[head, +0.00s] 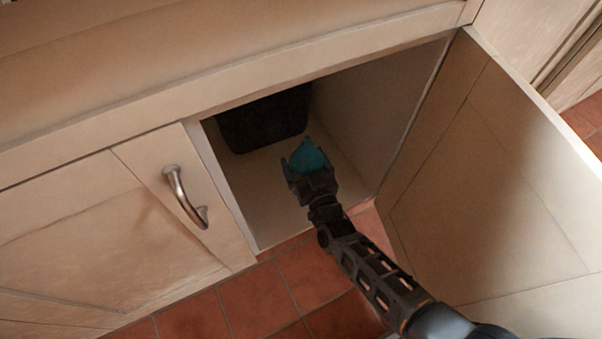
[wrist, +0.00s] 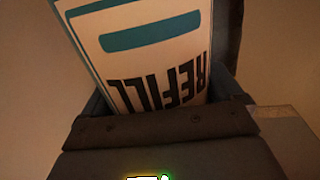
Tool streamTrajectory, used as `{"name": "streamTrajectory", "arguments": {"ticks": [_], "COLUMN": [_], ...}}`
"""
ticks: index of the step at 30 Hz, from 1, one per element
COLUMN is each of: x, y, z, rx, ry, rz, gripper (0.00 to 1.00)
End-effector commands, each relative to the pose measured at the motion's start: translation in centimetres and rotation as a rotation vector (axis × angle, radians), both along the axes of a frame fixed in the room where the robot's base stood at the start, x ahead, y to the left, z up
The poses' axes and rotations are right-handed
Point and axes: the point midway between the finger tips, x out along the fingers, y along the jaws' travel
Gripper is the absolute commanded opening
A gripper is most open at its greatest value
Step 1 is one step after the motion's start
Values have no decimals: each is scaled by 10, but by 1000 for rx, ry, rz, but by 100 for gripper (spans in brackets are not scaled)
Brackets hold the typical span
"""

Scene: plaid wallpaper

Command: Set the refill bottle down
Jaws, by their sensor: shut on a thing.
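The refill bottle (head: 307,156) shows as a teal shape at the end of my arm, inside the open cabinet. My gripper (head: 305,172) is shut on it. In the wrist view the refill bottle (wrist: 150,60) fills the upper middle, with a white label, a teal band and the word REFILL upside down. The bottle looks tilted there. The gripper (wrist: 160,115) crosses the lower part of that view. The bottle's underside is hidden, so I cannot tell whether it touches the cabinet floor.
A dark bin (head: 262,120) stands at the back left of the cabinet. The pale cabinet floor (head: 255,205) is bare in front of it. The open door (head: 490,190) stands to the right. A closed door with a metal handle (head: 183,195) is at the left.

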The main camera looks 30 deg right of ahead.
Motion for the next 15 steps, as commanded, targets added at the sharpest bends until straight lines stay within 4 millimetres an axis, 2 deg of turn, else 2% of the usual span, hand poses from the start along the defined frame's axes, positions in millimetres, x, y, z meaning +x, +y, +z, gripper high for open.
{"name": "streamTrajectory", "arguments": {"ticks": [6, 12, 15], "x": [7, 6, 7], "y": [6, 5, 5], "z": [-10, -38, -46], "rx": [-1, -1, 0], "ry": [0, 1, -1], "rz": [0, -1, 0], "gripper": [50, 50, 50]}}
